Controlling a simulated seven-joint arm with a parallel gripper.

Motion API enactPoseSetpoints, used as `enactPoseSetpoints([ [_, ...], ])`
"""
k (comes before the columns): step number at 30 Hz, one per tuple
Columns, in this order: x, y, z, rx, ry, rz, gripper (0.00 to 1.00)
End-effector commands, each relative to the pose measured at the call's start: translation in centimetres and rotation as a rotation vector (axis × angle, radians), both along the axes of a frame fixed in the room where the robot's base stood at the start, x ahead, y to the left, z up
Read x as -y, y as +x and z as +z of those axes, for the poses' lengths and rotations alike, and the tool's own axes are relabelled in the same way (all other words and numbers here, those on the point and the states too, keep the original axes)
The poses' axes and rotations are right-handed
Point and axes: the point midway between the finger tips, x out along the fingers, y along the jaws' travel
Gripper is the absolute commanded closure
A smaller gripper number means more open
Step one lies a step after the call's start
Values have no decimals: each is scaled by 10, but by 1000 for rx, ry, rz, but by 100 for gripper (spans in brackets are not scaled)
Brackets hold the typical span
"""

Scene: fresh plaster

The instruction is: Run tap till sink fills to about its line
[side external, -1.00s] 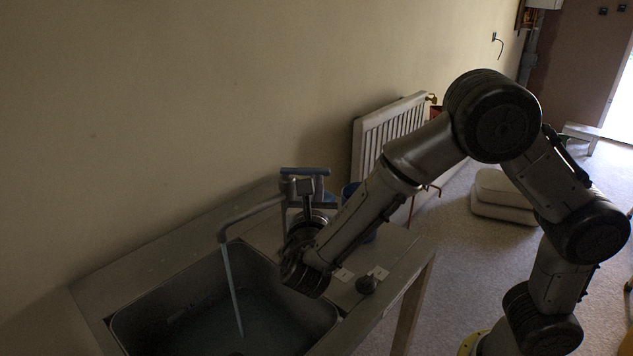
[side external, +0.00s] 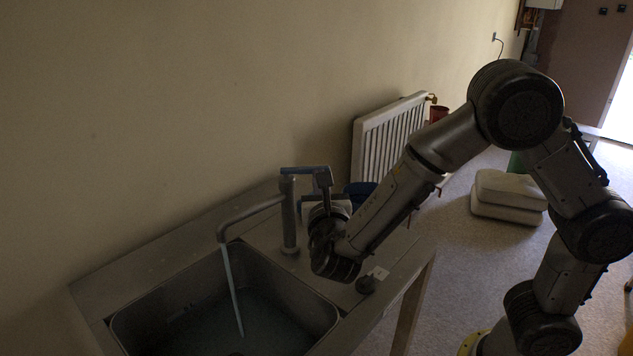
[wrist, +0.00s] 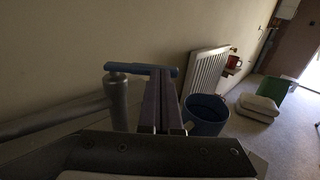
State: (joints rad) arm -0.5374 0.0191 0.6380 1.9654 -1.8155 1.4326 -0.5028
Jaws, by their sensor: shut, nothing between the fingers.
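The tap (side external: 289,220) stands at the back of the sink, with its spout reaching left. A stream of water (side external: 233,290) runs from the spout into the sink basin (side external: 165,290). Bluish water (side external: 250,325) lies in the basin; I cannot make out a fill line. The blue tap lever (side external: 300,170) sits on top of the tap and points right. My gripper (side external: 325,178) is shut and empty, right of the tap column by the lever's right end. In the wrist view, my shut fingers (wrist: 160,75) overlap the lever (wrist: 115,66); I cannot tell whether they touch.
A dark knob (side external: 366,284) and a small white label (side external: 379,272) are on the counter right of the basin. A blue bucket (wrist: 205,115) stands beyond the counter. A white radiator (side external: 388,135) is on the wall. Stacked pale cushions (side external: 508,195) lie on the floor.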

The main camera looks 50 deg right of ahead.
Motion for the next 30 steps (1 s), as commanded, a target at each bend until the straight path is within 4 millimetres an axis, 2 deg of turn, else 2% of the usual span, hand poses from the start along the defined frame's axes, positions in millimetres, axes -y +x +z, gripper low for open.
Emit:
enactPoseSetpoints([
  [4,12,1,1,-1,-1,117,100],
  [18,37,20,0,1,1,111,100],
  [30,46,32,0,0,0,111,100],
])
